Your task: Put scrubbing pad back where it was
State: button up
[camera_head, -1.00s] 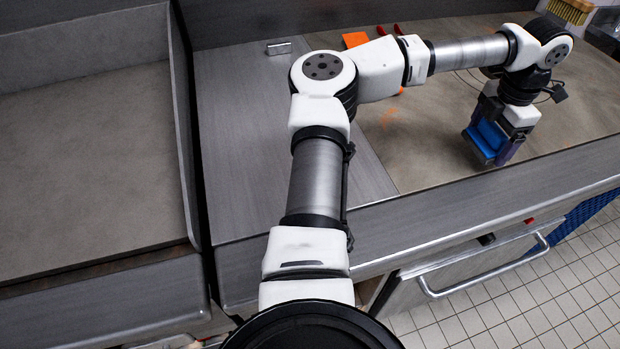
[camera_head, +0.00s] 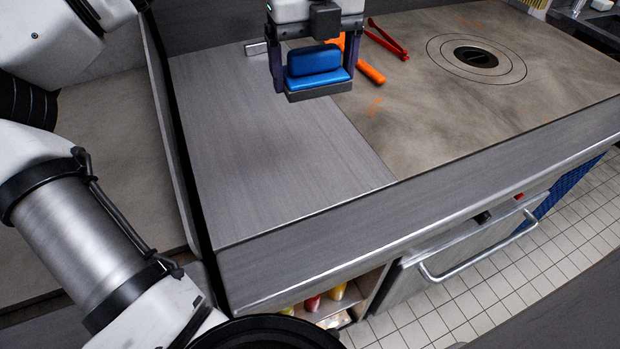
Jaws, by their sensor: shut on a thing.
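The scrubbing pad (camera_head: 318,83) has a blue grip on top and a thin grey pad underneath. My gripper (camera_head: 312,66) is shut on it, with one dark finger at each side of the blue part. It hangs at the top middle of the picture, in front of the steel counter and near the seam with the brown griddle plate. It appears to be above the surface; the exact height is hard to tell.
An orange-handled tool (camera_head: 368,72) and red tongs (camera_head: 388,38) lie just right of the pad. A small metal block (camera_head: 256,48) is behind it to the left. The bare steel counter (camera_head: 270,160) is clear. The griddle (camera_head: 440,100) has a round ringed opening (camera_head: 477,57).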

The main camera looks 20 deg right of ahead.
aim_at(310, 178)
jog(key=shift+s+a+r+n, duration=0.1)
jog(key=shift+s+a+n, duration=0.25)
jog(key=shift+a+n, duration=0.05)
jog(key=shift+s+a+f, duration=0.1)
jog(key=shift+s+f, duration=0.05)
jog(key=shift+f, duration=0.1)
notch_tip(310, 178, down, 18)
jog(key=p, duration=0.3)
jog(key=shift+f, duration=0.65)
jog(key=shift+f+b, duration=0.2)
jog(key=shift+b, duration=0.1)
jog(key=o, duration=0.9)
jog(key=shift+c, duration=0.2)
jog(key=shift+r, duration=0.15)
